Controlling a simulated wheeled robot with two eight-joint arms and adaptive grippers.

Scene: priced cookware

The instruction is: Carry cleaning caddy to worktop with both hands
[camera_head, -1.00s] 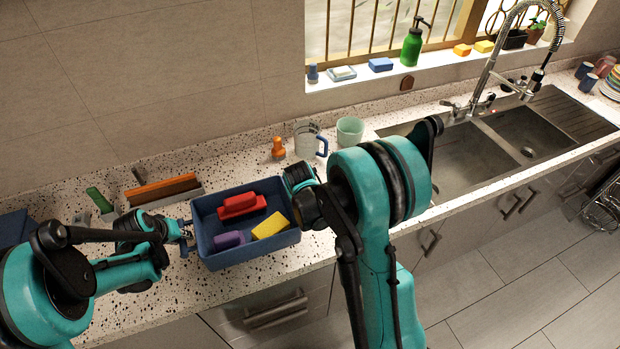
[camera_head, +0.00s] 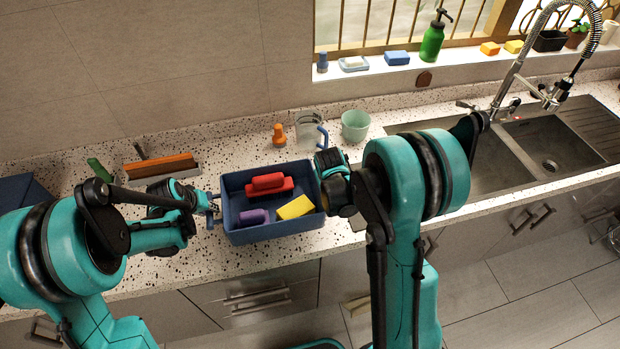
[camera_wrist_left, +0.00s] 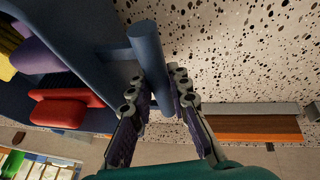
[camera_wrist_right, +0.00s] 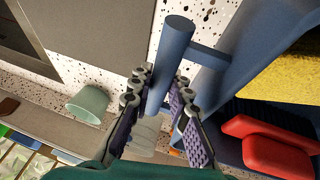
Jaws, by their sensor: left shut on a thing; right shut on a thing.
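The blue cleaning caddy (camera_head: 272,232) is over the speckled worktop (camera_head: 150,268), close to its front edge, and looks level. I cannot tell whether its base touches the top. It holds a red scrubber (camera_head: 268,184), a purple item (camera_head: 252,217) and a yellow sponge (camera_head: 296,207). My left gripper (camera_head: 213,211) is shut on the caddy's left bar handle, which shows in the left wrist view (camera_wrist_left: 146,50). My right gripper (camera_wrist_right: 160,88) is shut on the right bar handle (camera_wrist_right: 174,45). In the head view my right arm partly hides that grip.
Behind the caddy stand an orange-handled brush (camera_head: 279,135), a clear jug (camera_head: 308,132) and a pale green cup (camera_head: 355,126). An orange squeegee (camera_head: 160,167) lies at the left. The sink (camera_head: 490,165) is to the right. A blue box (camera_head: 22,192) is at far left.

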